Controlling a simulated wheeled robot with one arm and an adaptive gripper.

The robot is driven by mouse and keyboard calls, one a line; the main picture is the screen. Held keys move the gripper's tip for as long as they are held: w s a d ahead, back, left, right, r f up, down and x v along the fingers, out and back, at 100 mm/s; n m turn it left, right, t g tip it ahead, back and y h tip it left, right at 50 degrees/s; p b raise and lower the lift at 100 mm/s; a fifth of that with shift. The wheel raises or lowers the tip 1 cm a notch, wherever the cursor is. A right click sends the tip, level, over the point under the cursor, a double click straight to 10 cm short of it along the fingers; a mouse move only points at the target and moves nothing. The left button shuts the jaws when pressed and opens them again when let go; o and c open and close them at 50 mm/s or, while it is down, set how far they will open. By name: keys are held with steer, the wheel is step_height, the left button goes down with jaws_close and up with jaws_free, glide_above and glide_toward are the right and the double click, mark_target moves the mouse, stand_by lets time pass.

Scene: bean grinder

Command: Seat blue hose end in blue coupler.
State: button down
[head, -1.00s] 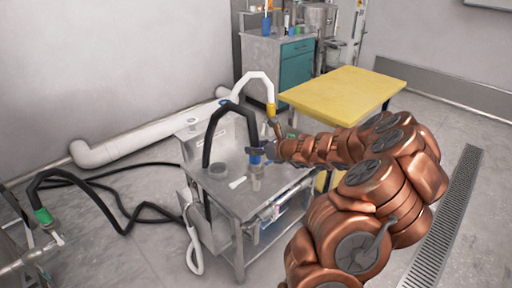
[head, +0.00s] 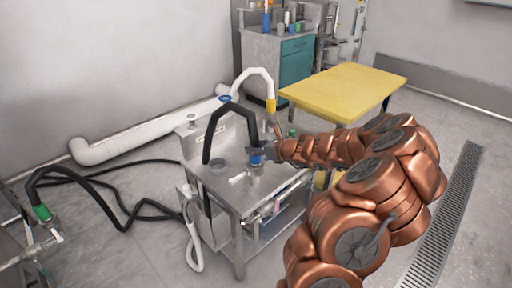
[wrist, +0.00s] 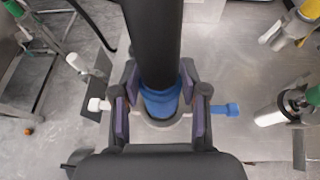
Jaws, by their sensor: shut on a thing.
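The black hose (head: 217,120) arches over the metal bench, and its blue hose end (head: 255,160) points down. My gripper (wrist: 158,100) is shut on the blue hose end (wrist: 160,101), with a purple-padded finger on each side. Directly below is a grey ring-shaped coupler (wrist: 160,120). A blue lever (wrist: 225,110) sticks out on its right and a white lever (wrist: 98,104) on its left. The blue end lines up with the ring and looks at or inside its mouth; I cannot tell how deep.
A white hose (head: 258,72) with a yellow end (head: 270,105) stands behind. A green hose end (head: 42,212) is at far left. A yellow table (head: 345,92) stands at back right.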

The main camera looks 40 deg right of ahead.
steer(key=c, duration=0.5)
jaws_free()
steer(key=shift+f, duration=0.1)
steer(key=shift+v, duration=6.05)
